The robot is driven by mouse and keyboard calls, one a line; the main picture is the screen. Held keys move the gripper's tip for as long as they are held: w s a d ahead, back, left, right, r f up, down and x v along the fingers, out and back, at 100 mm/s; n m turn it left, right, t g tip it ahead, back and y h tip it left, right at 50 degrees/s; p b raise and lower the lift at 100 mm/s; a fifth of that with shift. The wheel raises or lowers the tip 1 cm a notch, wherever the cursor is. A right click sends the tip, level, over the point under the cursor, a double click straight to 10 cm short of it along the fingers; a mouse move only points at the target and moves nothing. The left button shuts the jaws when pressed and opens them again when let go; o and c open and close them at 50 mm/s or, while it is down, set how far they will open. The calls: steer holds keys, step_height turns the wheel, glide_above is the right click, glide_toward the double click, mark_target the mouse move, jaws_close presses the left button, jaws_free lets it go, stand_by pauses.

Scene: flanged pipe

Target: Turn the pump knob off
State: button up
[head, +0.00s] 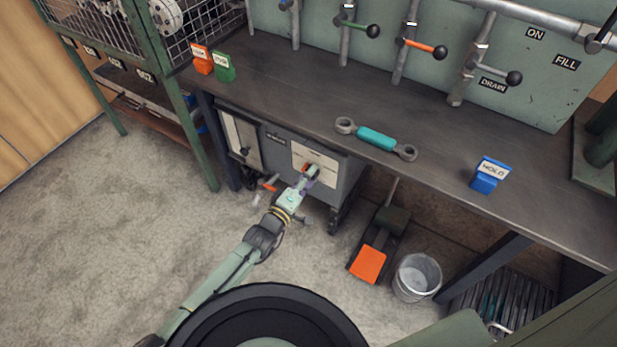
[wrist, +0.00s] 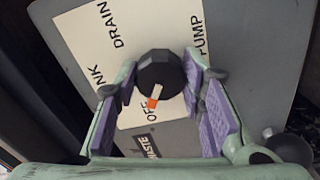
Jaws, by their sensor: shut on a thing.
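The pump knob (wrist: 160,68) is a black, faceted dial with a white pointer and orange tip. It sits on a pale label plate (wrist: 88,28) marked DRAIN, PUMP, OFF and a partly hidden word ending in NK. The orange tip points at the OFF mark. My gripper (wrist: 160,84) has its purple-padded fingers on both sides of the knob, shut on it. In the head view my gripper (head: 311,173) reaches the front of the grey cabinet (head: 346,188) under the bench and hides most of the knob.
The workbench (head: 290,90) overhangs the cabinet. An orange foot pedal (head: 368,264) and a metal bucket (head: 416,276) stand on the floor to the right. A green wire cage rack (head: 195,130) stands left. Open floor (head: 110,230) lies left of my arm.

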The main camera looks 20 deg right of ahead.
steer(key=shift+n, duration=0.5)
steer(key=o, duration=1.2)
steer(key=shift+c, duration=0.2)
steer(key=v, duration=1.2)
